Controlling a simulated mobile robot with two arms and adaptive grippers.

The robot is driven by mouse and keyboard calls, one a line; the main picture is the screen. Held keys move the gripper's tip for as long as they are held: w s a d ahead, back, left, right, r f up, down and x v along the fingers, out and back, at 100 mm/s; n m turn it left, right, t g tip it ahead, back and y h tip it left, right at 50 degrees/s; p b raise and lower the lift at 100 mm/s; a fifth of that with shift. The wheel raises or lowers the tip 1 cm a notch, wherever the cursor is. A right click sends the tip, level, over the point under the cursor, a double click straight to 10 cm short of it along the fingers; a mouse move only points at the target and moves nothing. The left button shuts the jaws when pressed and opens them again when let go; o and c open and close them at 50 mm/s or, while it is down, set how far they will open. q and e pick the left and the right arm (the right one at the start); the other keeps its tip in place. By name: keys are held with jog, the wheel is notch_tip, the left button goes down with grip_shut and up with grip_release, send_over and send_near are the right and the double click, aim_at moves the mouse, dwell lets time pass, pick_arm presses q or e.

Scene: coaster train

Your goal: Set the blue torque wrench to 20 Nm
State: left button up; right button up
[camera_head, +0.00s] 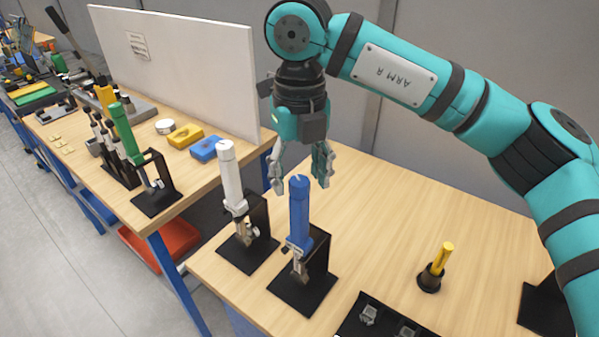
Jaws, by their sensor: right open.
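The blue torque wrench (299,215) stands upright, handle up, in a black stand (305,287) near the front left of the nearer wooden table. Its setting scale is too small to read. My right gripper (300,184) points down with its fingers apart, at the top of the blue handle. I cannot tell whether the fingers are around the handle or just behind it; no grip on it shows. My left gripper is not in view.
A white wrench (231,178) in its own black stand is close left of the blue one. A yellow-handled tool (441,258) stands in a black holder to the right. A black tray (385,325) is at the front. The table's middle (400,215) is clear. A white panel (190,80) stands behind left.

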jog(key=shift+f, duration=0.4)
jog(key=shift+c, duration=0.4)
grip_shut()
jog(key=shift+n, duration=0.3)
